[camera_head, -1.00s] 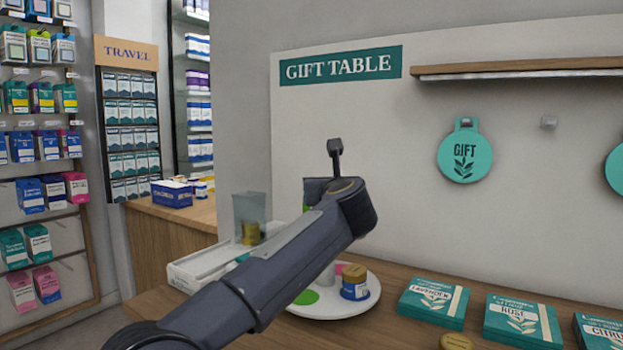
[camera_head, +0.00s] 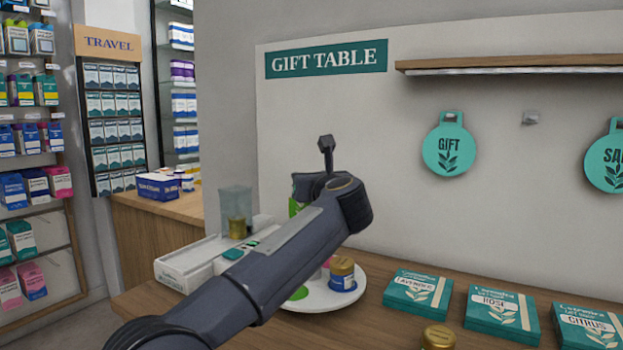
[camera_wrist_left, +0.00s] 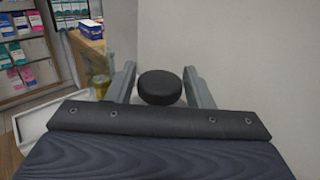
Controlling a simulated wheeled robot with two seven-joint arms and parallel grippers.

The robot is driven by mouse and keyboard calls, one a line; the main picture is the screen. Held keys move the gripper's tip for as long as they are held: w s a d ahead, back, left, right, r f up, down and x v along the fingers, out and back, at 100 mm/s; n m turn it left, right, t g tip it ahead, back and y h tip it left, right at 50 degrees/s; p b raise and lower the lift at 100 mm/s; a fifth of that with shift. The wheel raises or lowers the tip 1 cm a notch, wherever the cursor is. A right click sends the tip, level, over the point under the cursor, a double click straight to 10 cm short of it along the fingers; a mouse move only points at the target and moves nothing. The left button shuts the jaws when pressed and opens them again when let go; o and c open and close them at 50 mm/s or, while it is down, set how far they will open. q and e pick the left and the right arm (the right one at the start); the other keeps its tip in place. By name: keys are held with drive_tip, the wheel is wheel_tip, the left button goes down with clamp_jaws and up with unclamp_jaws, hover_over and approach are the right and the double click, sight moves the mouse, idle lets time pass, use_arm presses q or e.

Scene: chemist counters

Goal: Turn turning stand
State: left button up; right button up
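The turning stand shows in the head view as a round white plate (camera_head: 345,300). It carries a blue jar with a gold lid (camera_head: 342,275), something pink and green pieces, partly hidden behind my left arm. In the left wrist view a black round knob (camera_wrist_left: 160,87) lies between the fingers of my left gripper (camera_wrist_left: 160,68). The fingers are apart, with a gap visible on each side of the knob. In the head view the arm hides the fingers and knob. My right gripper is not in view.
A white box-like device (camera_head: 190,262) with a clear container (camera_head: 235,210) stands left of the plate. Teal boxes (camera_head: 417,290) and a gold-lidded jar (camera_head: 438,338) are on the wooden counter to the right. The wall stands close behind.

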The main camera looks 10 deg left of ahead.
use_arm(q)
drive_tip(key=shift+o, duration=0.9)
drive_tip(key=v, duration=0.7)
drive_tip(key=shift+s+d+b, duration=0.2)
drive_tip(key=shift+s+b, duration=0.15)
drive_tip(key=shift+b, duration=0.1)
drive_tip(key=shift+f, duration=0.1)
